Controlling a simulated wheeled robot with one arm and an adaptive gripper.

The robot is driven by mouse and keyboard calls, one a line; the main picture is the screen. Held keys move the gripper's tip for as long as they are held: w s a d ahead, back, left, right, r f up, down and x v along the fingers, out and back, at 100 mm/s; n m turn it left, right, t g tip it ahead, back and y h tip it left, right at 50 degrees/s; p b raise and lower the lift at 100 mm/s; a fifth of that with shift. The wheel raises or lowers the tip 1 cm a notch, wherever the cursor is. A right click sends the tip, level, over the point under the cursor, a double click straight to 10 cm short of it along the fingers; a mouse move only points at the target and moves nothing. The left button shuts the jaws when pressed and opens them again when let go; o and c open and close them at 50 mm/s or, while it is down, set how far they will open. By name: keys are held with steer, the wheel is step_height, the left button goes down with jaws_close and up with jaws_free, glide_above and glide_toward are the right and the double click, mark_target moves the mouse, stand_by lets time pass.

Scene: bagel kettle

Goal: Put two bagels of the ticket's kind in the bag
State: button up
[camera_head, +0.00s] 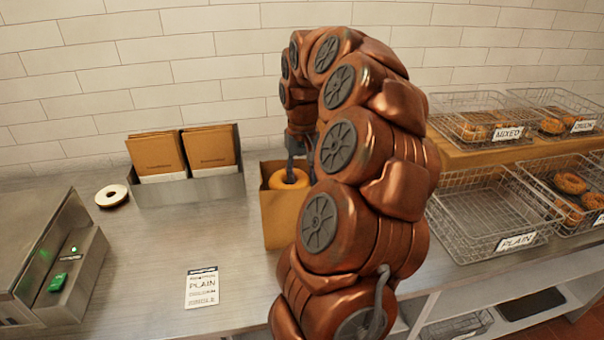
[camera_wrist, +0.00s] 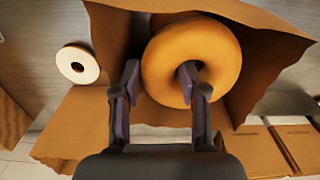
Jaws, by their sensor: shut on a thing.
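The ticket (camera_head: 201,287) lies on the counter and reads PLAIN. My gripper (camera_wrist: 160,76) is shut on a smooth golden bagel (camera_wrist: 215,48), with one finger in its hole and the other against its outer side. In the head view the bagel (camera_head: 289,179) is at the mouth of the open brown paper bag (camera_head: 276,222), which stands upright. The bag (camera_wrist: 105,125) surrounds the bagel in the wrist view. The bag's bottom and any contents are hidden. My arm covers the bag's right side. The PLAIN basket (camera_head: 487,212) looks empty.
A white-faced ring (camera_head: 111,196) lies on the counter beside a metal holder (camera_head: 190,190) of folded bags. A metal machine (camera_head: 50,262) stands at left. MIXED (camera_head: 480,118) and ONION (camera_head: 560,112) baskets sit on the upper shelf; another basket (camera_head: 572,195) holds brown bagels.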

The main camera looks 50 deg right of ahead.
steer(key=shift+f+b, duration=1.6)
steer(key=shift+f, duration=0.9)
steer(key=o, duration=1.2)
steer(key=shift+r, duration=0.15)
steer(key=shift+r+p, duration=0.6)
steer(key=shift+r, duration=1.8)
